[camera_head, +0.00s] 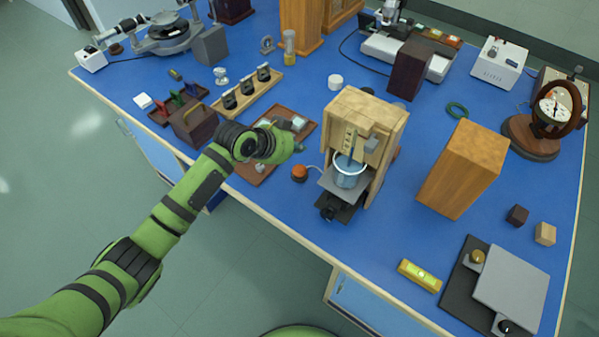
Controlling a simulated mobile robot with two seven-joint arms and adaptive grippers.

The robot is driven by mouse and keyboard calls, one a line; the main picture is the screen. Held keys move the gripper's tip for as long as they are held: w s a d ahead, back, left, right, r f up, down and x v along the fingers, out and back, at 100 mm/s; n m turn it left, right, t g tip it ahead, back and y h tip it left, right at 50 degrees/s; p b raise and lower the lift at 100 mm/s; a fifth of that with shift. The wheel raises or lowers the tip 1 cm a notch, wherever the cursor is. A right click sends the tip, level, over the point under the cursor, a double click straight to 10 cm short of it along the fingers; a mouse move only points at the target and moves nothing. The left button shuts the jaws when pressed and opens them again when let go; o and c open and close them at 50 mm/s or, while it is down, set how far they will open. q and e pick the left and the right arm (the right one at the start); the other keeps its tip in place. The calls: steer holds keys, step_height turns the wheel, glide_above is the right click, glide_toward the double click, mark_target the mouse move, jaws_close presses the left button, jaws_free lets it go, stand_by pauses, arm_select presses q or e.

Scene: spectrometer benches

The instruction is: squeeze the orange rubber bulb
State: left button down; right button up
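The orange rubber bulb (299,172) sits on the blue bench top, just left of a wooden stand (382,110) that holds a clear beaker of bluish liquid (350,170). The bulb is in plain view and nothing grips it. A thin pale line runs from near the bulb toward the stand. My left arm reaches in from the left and its gripper end (288,136) is above and slightly left of the bulb, apart from it in the picture. The wrist hides most of the fingers, so their opening cannot be made out. My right gripper is not in view.
A brown tray (258,172) with small parts lies under my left wrist. A tall wooden block (463,170) stands right of the stand. A yellow level (419,276) and a grey plate device (508,289) lie at the front right. Blue surface between the bulb and front edge is clear.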

arm_select(q)
steer(key=b, duration=0.3)
glide_above(302, 166)
steer(key=s+a, duration=0.1)
step_height(302, 166, down, 4)
steer(key=shift+s+a+f, duration=0.1)
steer(key=shift+a+f, duration=0.05)
steer(key=shift+f, duration=0.5)
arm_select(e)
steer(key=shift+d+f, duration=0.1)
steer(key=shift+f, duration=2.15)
arm_select(q)
steer(key=shift+f, duration=0.15)
steer(key=shift+f+b, duration=0.3)
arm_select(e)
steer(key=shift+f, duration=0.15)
arm_select(q)
steer(key=shift+f+b, duration=0.4)
steer(key=shift+f, duration=0.25)
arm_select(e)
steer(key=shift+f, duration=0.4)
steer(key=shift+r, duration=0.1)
arm_select(q)
steer(key=shift+r+p, duration=1)
steer(key=shift+r, duration=0.05)
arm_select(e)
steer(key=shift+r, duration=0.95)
